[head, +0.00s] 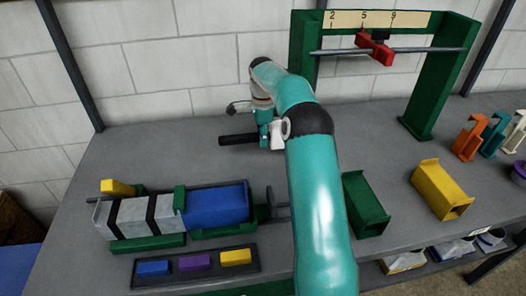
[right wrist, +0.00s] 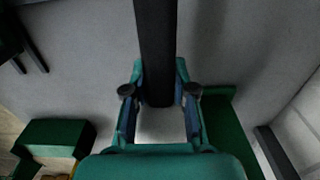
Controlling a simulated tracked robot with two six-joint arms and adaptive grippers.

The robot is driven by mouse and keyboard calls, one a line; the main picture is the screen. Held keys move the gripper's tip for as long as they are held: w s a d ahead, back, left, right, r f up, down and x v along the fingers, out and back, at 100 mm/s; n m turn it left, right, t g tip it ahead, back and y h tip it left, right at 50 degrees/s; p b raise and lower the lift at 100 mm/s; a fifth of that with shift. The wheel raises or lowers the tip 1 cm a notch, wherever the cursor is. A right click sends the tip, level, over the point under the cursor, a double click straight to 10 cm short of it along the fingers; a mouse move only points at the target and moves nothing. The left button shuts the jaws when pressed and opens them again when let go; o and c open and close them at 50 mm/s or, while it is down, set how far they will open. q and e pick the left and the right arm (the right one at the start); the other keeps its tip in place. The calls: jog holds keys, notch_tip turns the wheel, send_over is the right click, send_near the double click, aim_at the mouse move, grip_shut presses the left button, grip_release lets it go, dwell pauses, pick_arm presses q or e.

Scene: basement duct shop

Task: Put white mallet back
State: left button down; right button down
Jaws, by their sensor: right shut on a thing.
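My right gripper (head: 265,136) is over the back middle of the grey bench in the head view, shut on a black handle (head: 237,139). The handle points left, and a small white block (head: 277,136), which looks like the white mallet's head, shows at the gripper's right side. In the right wrist view the dark handle (right wrist: 155,50) runs between the two fingers (right wrist: 160,108), and a pale patch (right wrist: 160,124) shows below its end. I cannot tell whether the mallet touches the bench. My left gripper is not in view.
A green frame (head: 429,80) with a rail and red slider (head: 375,48) stands behind. Green (head: 365,204) and yellow (head: 440,190) channels lie right, near orange (head: 469,137) and blue (head: 494,135) pieces. A fixture with a blue block (head: 217,204) and a tray (head: 195,266) sit left.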

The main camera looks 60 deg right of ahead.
jog(key=shift+f, duration=2.35)
jog(key=shift+f, duration=0.2)
jog(key=c, duration=0.9)
grip_release()
jog(key=shift+c, duration=0.2)
jog(key=shift+r, duration=0.2)
notch_tip(320, 180, up, 12)
jog(key=shift+p, duration=0.65)
